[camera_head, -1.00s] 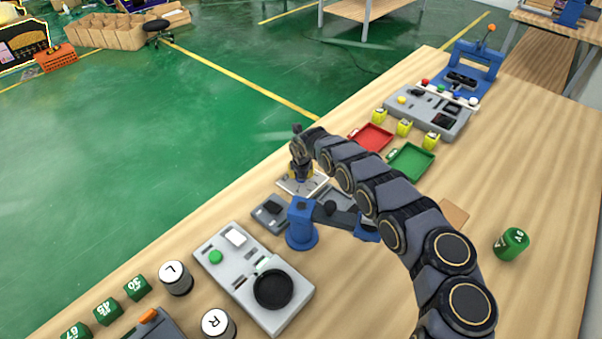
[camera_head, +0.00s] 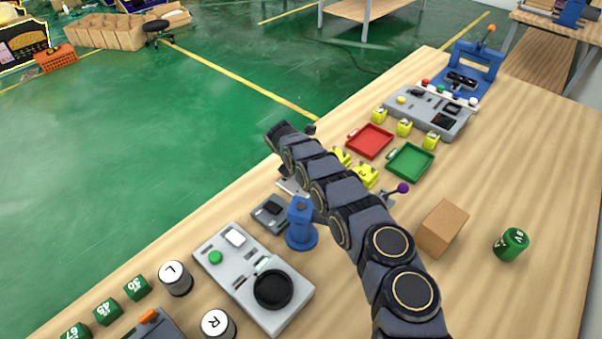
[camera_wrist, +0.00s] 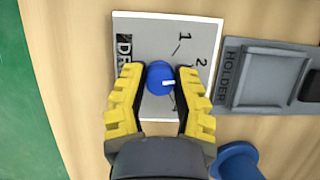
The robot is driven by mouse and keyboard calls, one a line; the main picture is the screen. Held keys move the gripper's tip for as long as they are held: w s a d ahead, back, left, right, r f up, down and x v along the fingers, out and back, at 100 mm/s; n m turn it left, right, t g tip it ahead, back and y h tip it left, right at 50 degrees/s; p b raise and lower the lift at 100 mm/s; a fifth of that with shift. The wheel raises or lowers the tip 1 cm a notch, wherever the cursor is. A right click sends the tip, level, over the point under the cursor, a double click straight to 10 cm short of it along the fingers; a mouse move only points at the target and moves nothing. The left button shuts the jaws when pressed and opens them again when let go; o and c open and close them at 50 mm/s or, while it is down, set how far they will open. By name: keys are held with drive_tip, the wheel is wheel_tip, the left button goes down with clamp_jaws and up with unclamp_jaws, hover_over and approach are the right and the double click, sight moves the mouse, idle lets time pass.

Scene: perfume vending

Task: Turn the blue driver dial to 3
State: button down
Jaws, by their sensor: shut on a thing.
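The blue driver dial (camera_wrist: 158,68) is a round knob on a white plate (camera_wrist: 150,28), seen from above in the wrist view. A white pointer mark on the knob faces right. The plate shows the numbers 1 and 2 to the knob's upper right and letters starting "DR" at left; the 3 cannot be made out. My gripper (camera_wrist: 160,75) is shut on the dial, with one yellow-backed finger on each side. In the head view the plate (camera_head: 289,186) shows only in part, and my arm hides the dial and gripper.
A grey holder (camera_wrist: 265,75) sits right of the plate, with a blue post (camera_head: 301,225) nearby. A grey control box (camera_head: 225,262) stands in front. Red (camera_head: 370,141) and green (camera_head: 410,162) trays lie behind.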

drive_tip(key=shift+s+a+f+m+g, duration=0.1)
drive_tip(key=shift+m+g, duration=0.15)
drive_tip(key=shift+m, duration=0.45)
drive_tip(key=shift+f+m+g, duration=0.1)
drive_tip(key=shift+m+g, duration=0.15)
drive_tip(key=shift+m, duration=0.45)
drive_tip(key=shift+m+h, duration=0.3)
drive_tip(key=c, duration=0.7)
unclamp_jaws()
drive_tip(key=shift+r, duration=0.2)
drive_tip(key=shift+r, duration=0.25)
drive_tip(key=v, duration=1.1)
drive_tip(key=shift+a+r, duration=0.1)
drive_tip(key=shift+a, duration=0.05)
